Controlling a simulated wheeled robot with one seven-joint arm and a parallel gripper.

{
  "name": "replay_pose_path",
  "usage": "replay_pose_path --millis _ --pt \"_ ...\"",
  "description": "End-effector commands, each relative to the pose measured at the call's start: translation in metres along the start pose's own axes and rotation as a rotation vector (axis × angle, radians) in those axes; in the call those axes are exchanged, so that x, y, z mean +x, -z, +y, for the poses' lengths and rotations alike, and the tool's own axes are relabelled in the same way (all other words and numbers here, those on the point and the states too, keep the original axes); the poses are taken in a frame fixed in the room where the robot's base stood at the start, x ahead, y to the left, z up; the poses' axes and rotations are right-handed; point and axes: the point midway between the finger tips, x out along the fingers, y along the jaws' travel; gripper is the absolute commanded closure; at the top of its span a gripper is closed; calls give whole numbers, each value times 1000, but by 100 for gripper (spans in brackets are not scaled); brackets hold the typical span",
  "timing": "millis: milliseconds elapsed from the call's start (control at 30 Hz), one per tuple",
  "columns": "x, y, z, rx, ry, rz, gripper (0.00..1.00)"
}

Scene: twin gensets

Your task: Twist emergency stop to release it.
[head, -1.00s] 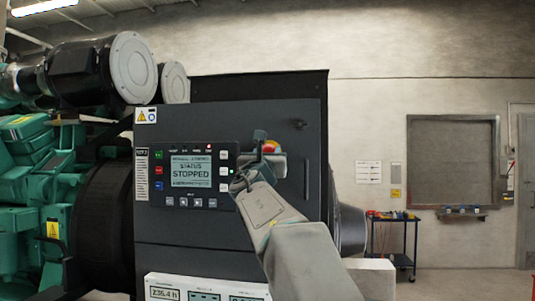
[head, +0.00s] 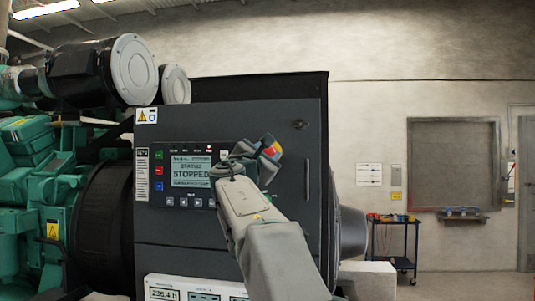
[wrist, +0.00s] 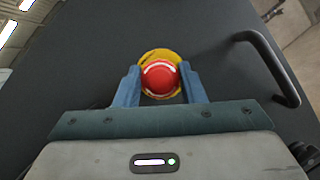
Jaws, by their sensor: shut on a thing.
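The emergency stop is a red round button on a yellow base. In the wrist view the red button (wrist: 160,78) sits between the two blue fingers of my gripper (wrist: 159,86), which is shut on it. In the head view the emergency stop (head: 271,148) shows as a patch of red and yellow on the dark panel, partly hidden by my gripper (head: 262,158). The control display (head: 190,172) to its left reads "STATUS STOPPED".
A black handle (wrist: 272,65) stands out from the panel on the right in the wrist view. Green engine parts (head: 40,190) fill the left of the head view. A tool cart (head: 393,240) stands at the back right, with open floor beside it.

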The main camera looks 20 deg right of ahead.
Motion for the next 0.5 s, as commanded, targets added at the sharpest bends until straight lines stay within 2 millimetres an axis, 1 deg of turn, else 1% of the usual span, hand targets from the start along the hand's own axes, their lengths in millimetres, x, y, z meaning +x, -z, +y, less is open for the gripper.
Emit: replay_pose_path --millis 200,500 --pt "0 0 0 53 22 -1 86" --pt "0 0 0 66 27 0 86"
